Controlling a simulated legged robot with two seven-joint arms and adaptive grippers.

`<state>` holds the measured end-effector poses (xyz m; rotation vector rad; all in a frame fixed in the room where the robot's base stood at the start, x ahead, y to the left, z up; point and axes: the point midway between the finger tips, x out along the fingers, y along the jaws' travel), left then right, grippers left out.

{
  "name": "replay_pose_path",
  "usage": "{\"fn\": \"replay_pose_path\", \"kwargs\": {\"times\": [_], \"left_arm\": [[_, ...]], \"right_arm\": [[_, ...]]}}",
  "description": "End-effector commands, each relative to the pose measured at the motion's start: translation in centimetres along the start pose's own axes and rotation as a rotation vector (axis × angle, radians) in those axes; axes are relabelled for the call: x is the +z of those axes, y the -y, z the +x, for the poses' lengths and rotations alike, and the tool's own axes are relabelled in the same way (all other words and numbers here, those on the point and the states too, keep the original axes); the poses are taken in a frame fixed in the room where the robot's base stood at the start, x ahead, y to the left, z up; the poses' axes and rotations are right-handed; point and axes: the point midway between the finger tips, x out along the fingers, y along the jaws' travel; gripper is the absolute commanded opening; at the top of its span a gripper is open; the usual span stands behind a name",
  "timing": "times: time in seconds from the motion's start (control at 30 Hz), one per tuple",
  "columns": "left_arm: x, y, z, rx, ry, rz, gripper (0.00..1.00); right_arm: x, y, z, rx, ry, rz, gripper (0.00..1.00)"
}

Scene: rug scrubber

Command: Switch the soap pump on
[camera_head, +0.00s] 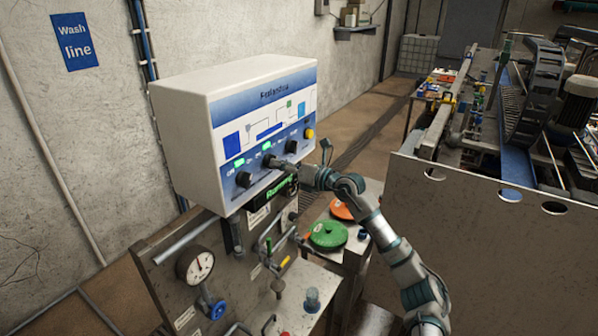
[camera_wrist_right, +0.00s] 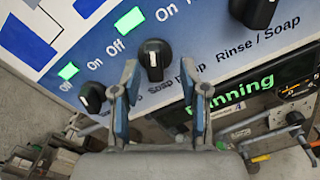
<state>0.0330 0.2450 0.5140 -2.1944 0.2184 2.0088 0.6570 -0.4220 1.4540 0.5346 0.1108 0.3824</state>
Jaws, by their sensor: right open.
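The soap pump knob (camera_wrist_right: 155,55) is a round black knob with a white mark, on the blue and white panel. Its name shows just below it, partly covered by a finger, with "Off" and "On" printed above. I cannot tell surely which label the mark points to. My right gripper (camera_wrist_right: 160,78) is open, its two fingers to either side just below this knob in the wrist view. Contact is not clear. In the head view my right gripper (camera_head: 283,164) is at the panel's lower part. My left gripper is not in view.
A black knob (camera_wrist_right: 92,97) sits to the left and the "Rinse / Soap" knob (camera_wrist_right: 255,10) to the right. A green "Running" display (camera_head: 280,191) lies below. The white control box (camera_head: 190,135) stands above a metal panel with a gauge (camera_head: 195,265) and valves.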

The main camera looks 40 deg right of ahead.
Motion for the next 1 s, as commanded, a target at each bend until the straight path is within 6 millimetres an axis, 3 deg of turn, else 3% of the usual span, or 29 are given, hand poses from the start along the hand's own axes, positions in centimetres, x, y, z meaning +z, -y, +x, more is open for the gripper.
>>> {"fn": "replay_pose_path", "kwargs": {"times": [0.2,0.4,0.6,1.0], "left_arm": [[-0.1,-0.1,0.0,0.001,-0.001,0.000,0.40],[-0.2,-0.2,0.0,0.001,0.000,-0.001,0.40],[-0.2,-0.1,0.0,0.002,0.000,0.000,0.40],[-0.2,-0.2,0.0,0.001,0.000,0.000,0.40]], "right_arm": [[-0.2,0.6,-5.4,-0.008,-0.006,-0.002,0.44],[-0.3,0.9,-8.5,-0.007,-0.005,0.005,0.44],[-0.2,0.7,-9.8,-0.005,-0.005,0.003,0.44],[-0.1,0.5,-10.1,-0.003,-0.004,0.002,0.44]]}}
